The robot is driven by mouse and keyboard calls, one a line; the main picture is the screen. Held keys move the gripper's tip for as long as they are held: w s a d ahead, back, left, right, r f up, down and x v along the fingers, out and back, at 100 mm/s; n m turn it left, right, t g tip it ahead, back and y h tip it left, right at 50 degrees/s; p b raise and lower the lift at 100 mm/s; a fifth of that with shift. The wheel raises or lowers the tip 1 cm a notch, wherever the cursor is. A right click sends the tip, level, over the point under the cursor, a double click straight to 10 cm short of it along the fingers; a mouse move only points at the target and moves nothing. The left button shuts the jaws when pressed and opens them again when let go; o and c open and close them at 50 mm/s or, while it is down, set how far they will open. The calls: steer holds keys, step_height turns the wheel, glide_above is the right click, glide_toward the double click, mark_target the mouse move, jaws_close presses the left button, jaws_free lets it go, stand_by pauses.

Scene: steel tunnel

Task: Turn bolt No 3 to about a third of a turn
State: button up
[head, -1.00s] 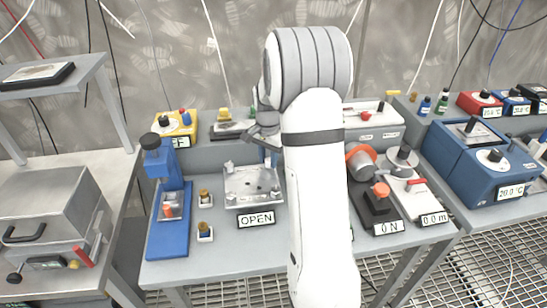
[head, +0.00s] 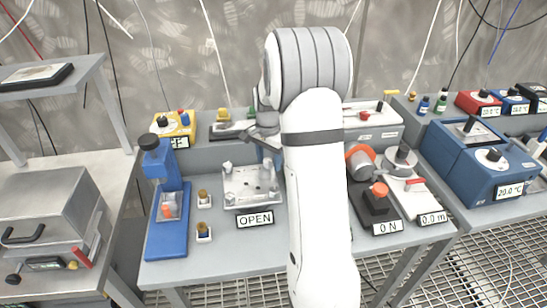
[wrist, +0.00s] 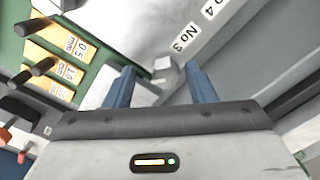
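Bolt No 3 shows in the wrist view as a small pale metal head (wrist: 165,69), beside the printed label "No 3" (wrist: 184,40). My gripper (wrist: 160,70) is open, with its two blue fingers on either side of the bolt head in the picture and a gap on each side. I cannot tell how far the fingertips reach down past the head. In the head view, a metal plate with upright bolts (head: 240,196) sits on the bench behind a sign reading "OPEN" (head: 255,219). My arm hides its right edge and most of my gripper.
An orange-knobbed device (head: 377,205) stands right of my arm. In the wrist view, yellow gauge labels (wrist: 60,70) with dark handles lie at left.

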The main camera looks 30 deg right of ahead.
mark_target(269, 161)
step_height(269, 161, up, 8)
steer(key=shift+f, duration=0.1)
steer(key=shift+w, duration=0.1)
stand_by(0.4)
